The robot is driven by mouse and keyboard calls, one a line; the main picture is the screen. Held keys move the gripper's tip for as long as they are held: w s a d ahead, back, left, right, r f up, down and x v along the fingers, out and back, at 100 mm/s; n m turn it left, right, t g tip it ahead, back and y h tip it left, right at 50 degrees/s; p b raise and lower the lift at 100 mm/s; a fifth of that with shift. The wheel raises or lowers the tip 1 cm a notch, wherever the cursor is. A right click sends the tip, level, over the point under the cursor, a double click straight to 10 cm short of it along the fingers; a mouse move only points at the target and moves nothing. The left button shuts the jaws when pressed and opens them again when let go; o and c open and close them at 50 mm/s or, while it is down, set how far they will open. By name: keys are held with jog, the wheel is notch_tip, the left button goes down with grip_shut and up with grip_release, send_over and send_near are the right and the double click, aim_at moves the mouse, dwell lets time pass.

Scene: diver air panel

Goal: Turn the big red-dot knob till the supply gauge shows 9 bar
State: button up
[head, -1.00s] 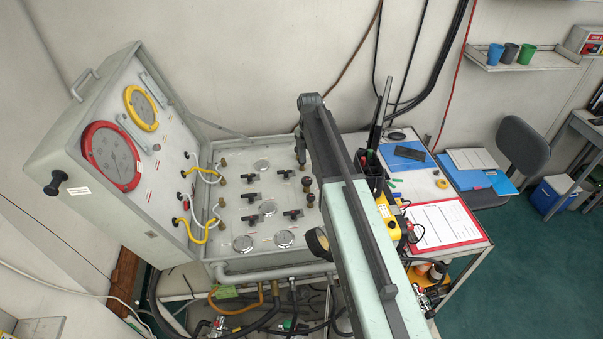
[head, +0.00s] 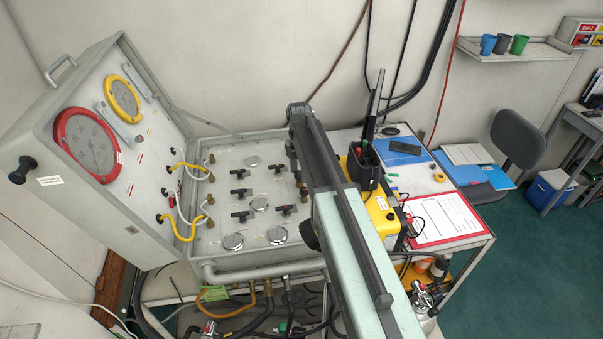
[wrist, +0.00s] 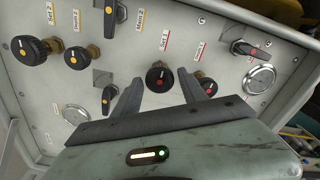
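In the wrist view a big round black knob with a red dot (wrist: 159,77) stands on the grey panel near a red label. My gripper (wrist: 160,90) is open, with one finger on each side of the knob's image; no contact is visible. A smaller black knob with a red dot (wrist: 205,84) is just right of the right finger. In the head view a large red-rimmed gauge (head: 87,145) is on the raised lid; its reading is too small to make out. I cannot tell which dial is the supply gauge. My arm hides the knob area in the head view.
Yellow-dot knobs (wrist: 30,50) and black levers (wrist: 110,97) stand left of my gripper in the wrist view. A red-dot lever (wrist: 243,47) and a round dial (wrist: 258,79) are to its right. A yellow-rimmed gauge (head: 122,98) is on the lid.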

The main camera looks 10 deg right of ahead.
grip_shut()
jog(key=shift+d, duration=0.2)
jog(key=shift+a, duration=0.1)
jog(key=shift+m, duration=0.3)
